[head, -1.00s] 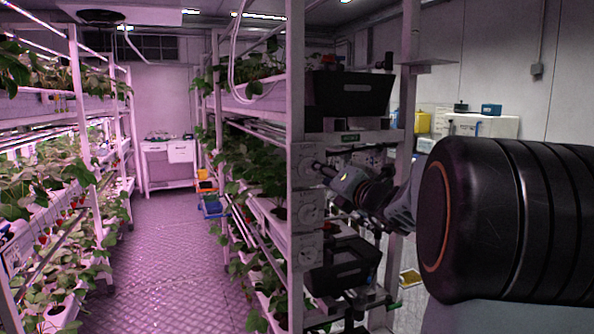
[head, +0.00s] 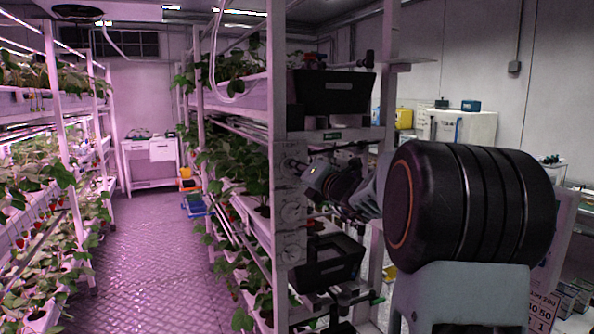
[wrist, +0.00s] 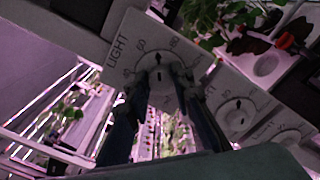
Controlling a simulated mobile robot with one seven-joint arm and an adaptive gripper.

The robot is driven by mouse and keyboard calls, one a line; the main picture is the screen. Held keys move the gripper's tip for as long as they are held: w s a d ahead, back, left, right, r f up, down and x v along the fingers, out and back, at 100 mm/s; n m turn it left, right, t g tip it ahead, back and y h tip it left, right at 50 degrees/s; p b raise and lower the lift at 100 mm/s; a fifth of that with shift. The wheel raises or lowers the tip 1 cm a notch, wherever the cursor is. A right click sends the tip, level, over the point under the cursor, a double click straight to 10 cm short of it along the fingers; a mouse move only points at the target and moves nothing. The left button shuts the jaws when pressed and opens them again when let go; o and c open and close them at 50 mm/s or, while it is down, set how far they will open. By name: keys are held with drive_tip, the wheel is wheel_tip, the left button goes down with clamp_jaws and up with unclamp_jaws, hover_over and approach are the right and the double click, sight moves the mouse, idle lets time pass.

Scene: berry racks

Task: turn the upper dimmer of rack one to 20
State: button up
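Rack one's post carries a column of white dimmer panels. The upper dimmer (head: 289,155) is partly behind my gripper (head: 299,165) in the head view. In the wrist view the upper dimmer's panel (wrist: 117,57) is tilted and labelled LIGHT, with 60 and 80 readable. Its black pointer marks lie between 60 and 80 in this view. My gripper (wrist: 163,76) has its two dark fingers apart, one on each side of the round knob (wrist: 158,66). The fingers cover parts of the knob. Whether they touch or squeeze it cannot be told.
A second dimmer (wrist: 237,117) sits close beside the first in the wrist view. Black bins (head: 335,92) and (head: 325,262) stand on the rack above and below my arm. Strawberry plants (head: 235,160) fill the shelves left of the post. The aisle floor (head: 150,260) is clear.

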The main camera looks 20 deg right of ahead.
clamp_jaws()
drive_tip(key=shift+a+n+h+b, duration=0.15)
drive_tip(key=shift+n+h+b, duration=0.05)
drive_tip(key=shift+n+b, duration=5.85)
drive_tip(key=shift+a+n+h+b, duration=0.1)
drive_tip(key=shift+n+h+b, duration=0.1)
drive_tip(key=shift+n+b, duration=5.85)
drive_tip(key=shift+r+n+p, duration=0.15)
drive_tip(key=shift+n+p, duration=0.75)
drive_tip(key=shift+n, duration=0.2)
drive_tip(key=o, duration=0.9)
unclamp_jaws()
